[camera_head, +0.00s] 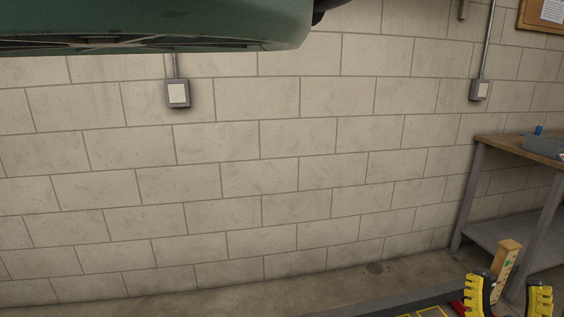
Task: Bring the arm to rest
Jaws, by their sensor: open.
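The two yellow and black fingers of my gripper (510,283) rise from the bottom edge at the lower right. They stand apart, with a clear gap between them, so the gripper is open. A pale wooden post or block (508,254) shows between and beyond the fingertips. I cannot tell how far it is from them. The rest of my arm is below the picture and hidden.
A workbench (487,141) with a grey tray (543,145) stands at the right against the block wall (230,180). A large green body (150,22) overhangs the top left. Yellow markings (432,312) show at the bottom. Some floor is bare along the wall.

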